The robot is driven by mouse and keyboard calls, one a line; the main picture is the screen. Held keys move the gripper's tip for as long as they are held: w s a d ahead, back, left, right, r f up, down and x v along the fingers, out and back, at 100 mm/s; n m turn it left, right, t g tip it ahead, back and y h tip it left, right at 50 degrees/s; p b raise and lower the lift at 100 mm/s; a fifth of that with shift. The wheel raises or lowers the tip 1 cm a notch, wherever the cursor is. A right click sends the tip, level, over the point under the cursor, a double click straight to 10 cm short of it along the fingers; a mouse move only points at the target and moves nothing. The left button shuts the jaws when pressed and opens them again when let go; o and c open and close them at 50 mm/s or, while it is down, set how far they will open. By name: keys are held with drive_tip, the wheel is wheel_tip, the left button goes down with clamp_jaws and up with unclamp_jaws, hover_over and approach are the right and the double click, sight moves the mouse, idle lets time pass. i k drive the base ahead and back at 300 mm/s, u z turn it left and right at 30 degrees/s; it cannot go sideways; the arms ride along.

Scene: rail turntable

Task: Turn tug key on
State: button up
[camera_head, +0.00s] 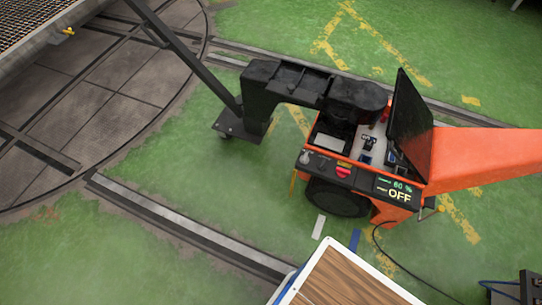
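The orange tug (470,160) stands at the right on the green floor. Its small display (396,190) reads 60 % and OFF. A dark control panel strip (343,170) with a red and yellow label runs along its near edge. A small round grey knob or switch (305,157) sits at the left end of that strip; I cannot tell whether it is the key. A black lid or screen (408,115) stands raised over the light top deck, which carries small dark controls (367,146). My gripper is not in view.
A black coupling arm (290,80) and drawbar (190,60) reach from the tug toward the round turntable (100,110) at left. A wood-topped surface with a white edge (320,252) is at bottom centre. A rail (190,228) and a loose dark cable (410,268) lie on the floor.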

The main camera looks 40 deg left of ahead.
sight(304, 159)
drive_tip(key=u, duration=1.2)
